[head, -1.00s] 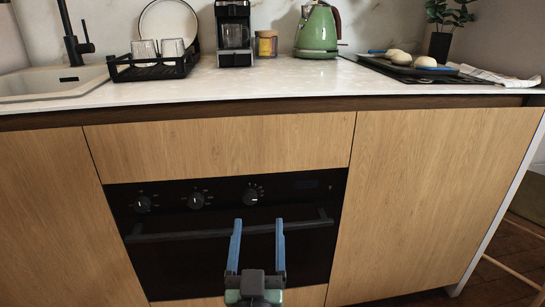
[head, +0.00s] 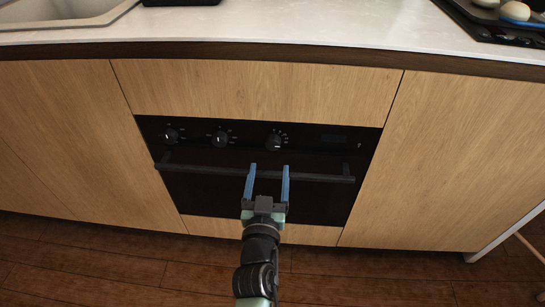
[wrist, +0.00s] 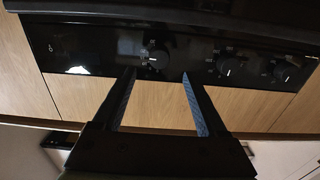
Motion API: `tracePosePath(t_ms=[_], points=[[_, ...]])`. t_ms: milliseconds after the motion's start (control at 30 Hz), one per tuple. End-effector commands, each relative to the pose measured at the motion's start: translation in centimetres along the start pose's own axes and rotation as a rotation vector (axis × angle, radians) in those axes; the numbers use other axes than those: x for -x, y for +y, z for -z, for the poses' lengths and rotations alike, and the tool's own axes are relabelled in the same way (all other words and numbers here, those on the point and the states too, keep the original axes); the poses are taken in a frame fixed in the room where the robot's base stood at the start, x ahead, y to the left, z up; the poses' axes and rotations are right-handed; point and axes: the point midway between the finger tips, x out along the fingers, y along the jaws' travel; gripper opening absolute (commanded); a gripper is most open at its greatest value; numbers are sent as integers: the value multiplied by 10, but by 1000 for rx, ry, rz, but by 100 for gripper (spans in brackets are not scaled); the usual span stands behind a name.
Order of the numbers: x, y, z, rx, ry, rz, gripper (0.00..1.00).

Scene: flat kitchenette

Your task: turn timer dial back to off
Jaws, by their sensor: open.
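The black oven has three dark round dials on its front panel: a left dial (head: 171,136), a middle dial (head: 220,139) and a right dial (head: 275,142). The labels are too small to read, so I cannot tell which is the timer. My gripper (head: 269,166) is open and empty, its blue-lined fingers pointing at the oven just below the right dial. In the wrist view, which is upside down, the right dial (wrist: 158,60) shows between and beyond the fingertips (wrist: 158,73), with a pale mark on it. The other two dials (wrist: 229,66) (wrist: 285,70) lie to the right there.
The oven's bar handle (head: 310,178) runs across below the dials, close to my fingers. A wooden panel (head: 255,90) and the pale worktop (head: 270,25) are above. The tray (head: 490,22) lies at the worktop's right. The wooden floor in front looks clear.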

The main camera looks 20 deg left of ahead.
Motion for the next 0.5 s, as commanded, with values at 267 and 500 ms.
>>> tracePosePath(t_ms=[267,500], points=[[-45,-1,-3,3,2,2,75],[-68,-1,-1,2,0,1,75]])
